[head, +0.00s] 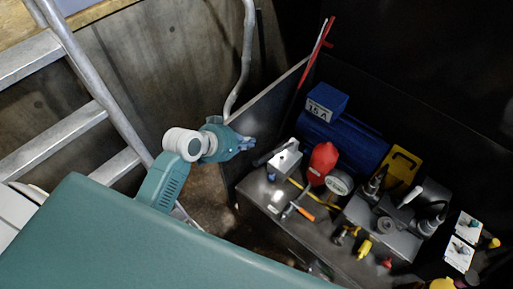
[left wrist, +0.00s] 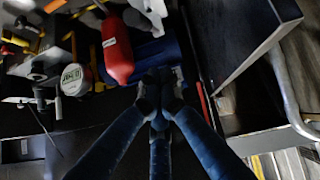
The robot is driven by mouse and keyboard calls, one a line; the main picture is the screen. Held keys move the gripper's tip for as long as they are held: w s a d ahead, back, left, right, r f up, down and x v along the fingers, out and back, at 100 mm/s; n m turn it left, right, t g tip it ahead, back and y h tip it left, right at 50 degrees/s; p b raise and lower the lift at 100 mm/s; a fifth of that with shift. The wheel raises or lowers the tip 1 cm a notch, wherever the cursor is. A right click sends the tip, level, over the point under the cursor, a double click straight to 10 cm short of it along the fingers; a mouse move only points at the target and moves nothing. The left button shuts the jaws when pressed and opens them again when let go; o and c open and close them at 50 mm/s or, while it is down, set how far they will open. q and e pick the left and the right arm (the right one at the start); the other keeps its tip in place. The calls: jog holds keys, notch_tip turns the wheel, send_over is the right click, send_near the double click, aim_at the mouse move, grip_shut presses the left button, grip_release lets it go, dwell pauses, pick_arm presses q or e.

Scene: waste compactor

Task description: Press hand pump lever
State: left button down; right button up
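My left gripper (head: 247,143) is beside the top of the dark upright side panel, left of the hydraulic parts. In the left wrist view its blue fingers run together at the tips (left wrist: 158,85), with nothing visible between them. A silver block (head: 286,160) with a dark bar-like lever (head: 268,154), probably the hand pump, stands just right of the gripper. The gripper looks close to the lever, but I cannot tell whether they touch. My right gripper is not in view.
A red bulb-shaped vessel (head: 322,160), a round gauge (head: 339,182) and an orange-handled valve (head: 304,213) crowd the area right of the block. A blue cylinder (head: 345,139) lies behind. The dark side panel (head: 262,115) borders the left. A ladder (head: 75,125) stands further left.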

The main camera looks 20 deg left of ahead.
pick_arm(q)
jog(key=shift+r, duration=0.4)
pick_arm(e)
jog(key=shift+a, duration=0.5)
pick_arm(q)
jog(key=shift+w, duration=0.1)
